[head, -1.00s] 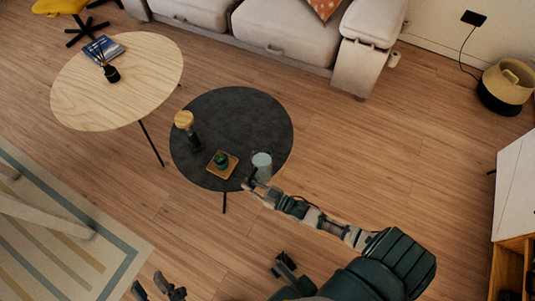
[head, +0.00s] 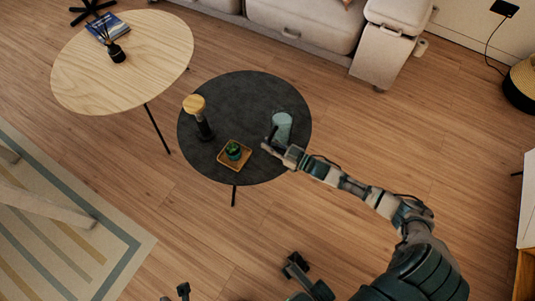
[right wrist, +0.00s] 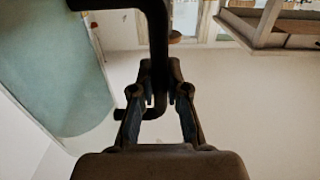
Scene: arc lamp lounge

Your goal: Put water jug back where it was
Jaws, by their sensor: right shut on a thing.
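The water jug (head: 282,125) is a pale teal, see-through vessel over the right part of the round black table (head: 240,92). My right gripper (head: 272,142) comes in from the lower right and is shut on the jug's dark handle. In the right wrist view the jug's body (right wrist: 60,85) fills the upper left, and the handle (right wrist: 157,45) runs down between the fingers of the right gripper (right wrist: 160,90). I cannot tell whether the jug's base touches the table. Only small dark tips of my left gripper (head: 175,294) show at the bottom edge; its opening is unclear.
A wooden-topped dark grinder or bottle (head: 200,118) and a small plant on a wooden tray (head: 221,160) share the black table. A pale wooden table (head: 120,70) stands at left with a book and dark vase. A sofa (head: 300,28) is behind.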

